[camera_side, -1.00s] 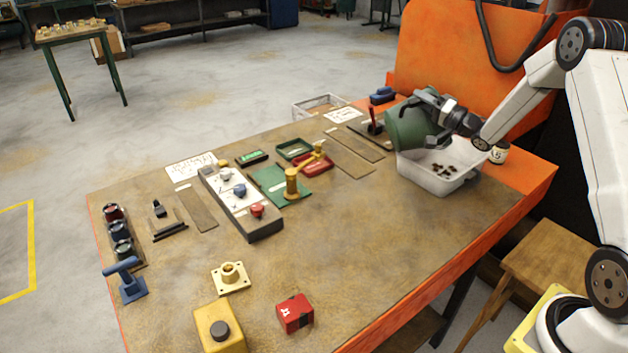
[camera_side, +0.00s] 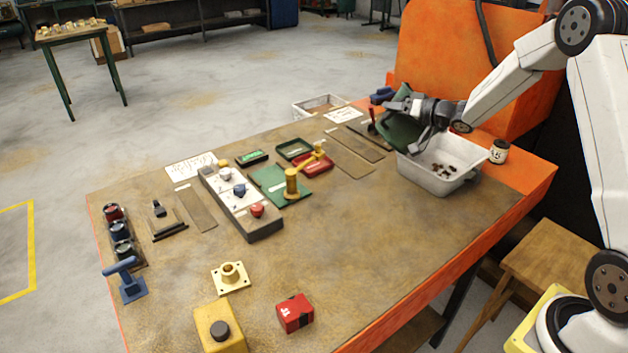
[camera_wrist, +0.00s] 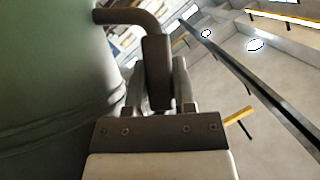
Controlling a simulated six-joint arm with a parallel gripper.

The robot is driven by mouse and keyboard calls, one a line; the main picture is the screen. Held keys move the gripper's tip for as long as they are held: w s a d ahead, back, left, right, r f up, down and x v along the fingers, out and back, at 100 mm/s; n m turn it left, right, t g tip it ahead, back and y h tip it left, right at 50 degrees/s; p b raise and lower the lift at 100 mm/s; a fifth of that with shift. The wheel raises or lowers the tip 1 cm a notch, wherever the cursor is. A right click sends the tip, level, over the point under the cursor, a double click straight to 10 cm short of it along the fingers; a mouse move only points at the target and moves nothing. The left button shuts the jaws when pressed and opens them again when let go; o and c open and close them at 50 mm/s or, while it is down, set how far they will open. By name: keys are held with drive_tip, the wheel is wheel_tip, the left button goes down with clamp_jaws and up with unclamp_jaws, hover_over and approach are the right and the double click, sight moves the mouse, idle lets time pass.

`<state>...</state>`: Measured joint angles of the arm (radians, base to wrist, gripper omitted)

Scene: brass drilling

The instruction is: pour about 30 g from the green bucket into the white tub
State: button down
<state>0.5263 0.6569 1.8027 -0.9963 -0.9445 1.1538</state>
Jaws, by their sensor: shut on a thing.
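The green bucket (camera_side: 400,134) is held at the back left of the white tub, strongly tilted, partly hidden by my gripper. My gripper (camera_side: 412,108) is shut on the bucket's handle. In the wrist view the bucket's green side (camera_wrist: 50,80) fills the left, and the dark handle (camera_wrist: 155,65) sits between my gripper's fingers (camera_wrist: 160,95). The white tub (camera_side: 425,178) stands on the bench below, with several small dark brown pieces (camera_side: 443,168) on its floor. The bucket's inside is not visible.
A small labelled jar (camera_side: 499,151) stands right of the tub. A red-handled tool (camera_side: 371,122) and a blue object (camera_side: 382,95) lie left of and behind the bucket. The orange panel (camera_side: 440,60) rises behind.

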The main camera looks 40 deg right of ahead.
sight(384, 113)
drive_tip(key=shift+w+a+f+n+g+h, duration=0.2)
drive_tip(key=shift+w+a+f+n+g, duration=0.15)
drive_tip(key=shift+a, duration=0.25)
drive_tip(key=shift+w+a+f+n+g+h, duration=0.25)
drive_tip(key=shift+w+a+f+g, duration=0.1)
drive_tip(key=shift+a, duration=0.25)
drive_tip(key=w+a+f+n+g+h, duration=0.2)
drive_tip(key=a+f+g+h, duration=0.1)
drive_tip(key=f, duration=0.3)
drive_tip(key=shift+a+f+n, duration=0.15)
drive_tip(key=shift+a+n, duration=0.25)
drive_tip(key=shift+w, duration=0.1)
drive_tip(key=shift+a, duration=0.15)
